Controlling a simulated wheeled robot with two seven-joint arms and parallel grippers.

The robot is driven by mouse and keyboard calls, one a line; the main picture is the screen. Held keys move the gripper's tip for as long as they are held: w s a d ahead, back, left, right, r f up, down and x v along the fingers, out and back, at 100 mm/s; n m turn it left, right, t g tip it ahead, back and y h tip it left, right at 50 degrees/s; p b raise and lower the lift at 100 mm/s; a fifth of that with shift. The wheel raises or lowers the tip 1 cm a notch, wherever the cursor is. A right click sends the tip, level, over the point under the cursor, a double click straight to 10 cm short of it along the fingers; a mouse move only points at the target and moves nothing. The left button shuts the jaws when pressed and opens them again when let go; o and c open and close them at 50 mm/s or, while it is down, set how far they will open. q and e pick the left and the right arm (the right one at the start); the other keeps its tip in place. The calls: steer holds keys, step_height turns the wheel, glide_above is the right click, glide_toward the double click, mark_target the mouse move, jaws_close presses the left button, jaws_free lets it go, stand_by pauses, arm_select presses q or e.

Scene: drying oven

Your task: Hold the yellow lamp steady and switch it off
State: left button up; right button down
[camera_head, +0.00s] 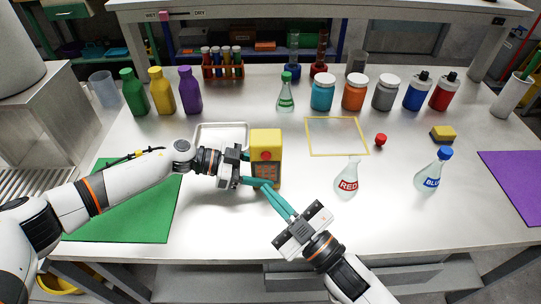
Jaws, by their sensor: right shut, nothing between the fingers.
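The yellow lamp (264,138) is a boxy yellow block with a red round part and a dark grid on its front. It stands upright on the bench, left of centre. My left gripper (258,170) comes from the left with one teal finger across the lamp's lower front and the other partly hidden behind its left side; it appears shut on the lamp. My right gripper (264,187) comes from the lower right, shut and empty. Its teal fingertips are at the lamp's lower front, close to the left finger; whether they touch the lamp I cannot tell.
A RED flask (347,180) and a BLUE flask (432,174) stand to the right. A metal tray (201,128) lies behind my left gripper. A yellow-framed square (337,121) and a red knob (380,140) are right of the lamp. Bottles and jars line the back.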

arm_select(q)
steer(key=o, duration=0.4)
steer(key=shift+a, duration=0.1)
